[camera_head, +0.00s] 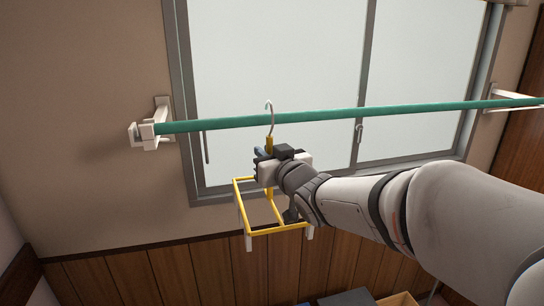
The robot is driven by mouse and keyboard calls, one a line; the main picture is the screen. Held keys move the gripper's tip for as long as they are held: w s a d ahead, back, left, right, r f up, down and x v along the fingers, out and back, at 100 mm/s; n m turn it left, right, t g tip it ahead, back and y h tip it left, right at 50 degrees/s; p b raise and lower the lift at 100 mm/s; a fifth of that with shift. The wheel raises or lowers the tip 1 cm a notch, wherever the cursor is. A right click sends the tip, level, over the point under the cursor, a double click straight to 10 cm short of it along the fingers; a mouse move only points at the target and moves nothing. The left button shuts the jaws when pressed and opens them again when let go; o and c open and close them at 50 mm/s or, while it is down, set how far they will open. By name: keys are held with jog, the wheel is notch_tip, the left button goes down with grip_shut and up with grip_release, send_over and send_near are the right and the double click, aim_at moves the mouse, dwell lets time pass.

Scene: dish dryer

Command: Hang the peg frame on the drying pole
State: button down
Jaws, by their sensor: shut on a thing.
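The peg frame (272,231) is a yellow rectangular frame with pale pegs hanging from its corners and a grey metal hook (271,119) at its top. My gripper (262,165) is shut on the frame's yellow stem below the hook. The frame hangs below my gripper, roughly level. The drying pole (350,113) is a green bar running across the window. The hook's curved tip shows just above the pole's line and its shank crosses in front of the pole. I cannot tell whether hook and pole touch. My gripper hides part of the stem.
White wall brackets hold the pole at the left (152,127) and right (512,96). A grey-framed window (280,50) is behind it. Wood panelling (150,272) lines the lower wall. A dark box (347,298) and an open wooden box (398,299) show at the bottom edge.

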jog(key=shift+w+a+f+b, duration=0.25)
jog(key=shift+w+f+b, duration=0.7)
jog(key=shift+f, duration=0.1)
jog(key=shift+s, duration=0.1)
